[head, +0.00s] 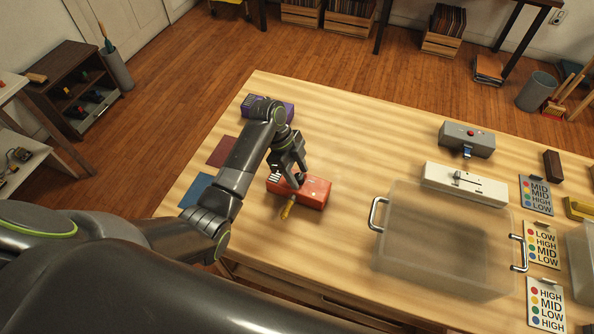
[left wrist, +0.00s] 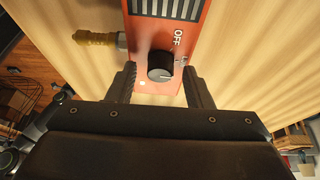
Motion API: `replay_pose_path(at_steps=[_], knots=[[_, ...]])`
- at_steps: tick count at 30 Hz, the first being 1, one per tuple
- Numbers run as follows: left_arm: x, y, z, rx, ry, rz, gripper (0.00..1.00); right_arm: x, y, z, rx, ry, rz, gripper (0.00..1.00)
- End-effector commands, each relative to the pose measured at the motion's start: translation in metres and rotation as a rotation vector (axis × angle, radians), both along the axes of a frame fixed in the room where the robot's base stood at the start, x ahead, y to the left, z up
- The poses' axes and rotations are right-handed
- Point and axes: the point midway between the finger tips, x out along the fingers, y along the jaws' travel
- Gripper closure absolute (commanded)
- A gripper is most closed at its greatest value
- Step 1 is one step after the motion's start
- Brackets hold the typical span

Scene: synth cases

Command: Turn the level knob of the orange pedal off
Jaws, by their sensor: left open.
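The orange pedal (head: 318,190) lies on the wooden table, left of the clear bin. The word OFF is printed beside the knob, up and to the right. My left gripper (head: 297,183) is over the pedal, its open fingers (left wrist: 159,72) on either side of the knob, with gaps visible. A yellow-brown plug (head: 287,208) sticks out of the pedal's side. My right gripper is not in view.
A purple pedal (head: 280,108) stands behind my left gripper. The clear bin (head: 440,285) with metal handles fills the table's middle right. A white device (head: 465,183) and a grey device (head: 467,138) stand beyond it. Level cards (head: 536,195) lie at the right.

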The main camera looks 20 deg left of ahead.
Motion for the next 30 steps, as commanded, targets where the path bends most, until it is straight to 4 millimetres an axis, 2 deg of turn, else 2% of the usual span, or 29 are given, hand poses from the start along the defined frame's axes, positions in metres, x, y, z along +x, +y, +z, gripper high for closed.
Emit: replay_pose_path(at_steps=[4, 14, 23, 30], knots=[[0.0, 0.0, 0.0, 0.0, 0.0, 0.0, 0.56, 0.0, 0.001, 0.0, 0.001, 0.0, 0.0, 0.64], [0.0, 0.0, 0.0, 0.0, 0.0, 0.001, 0.99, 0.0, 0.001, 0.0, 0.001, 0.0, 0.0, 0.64], [-0.001, 0.0, 0.002, 0.0, 0.001, 0.04, 0.99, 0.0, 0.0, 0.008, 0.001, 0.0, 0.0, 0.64], [-0.002, 0.0, 0.005, -0.001, 0.003, 0.177, 0.99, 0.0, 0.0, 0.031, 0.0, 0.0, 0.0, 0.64]])
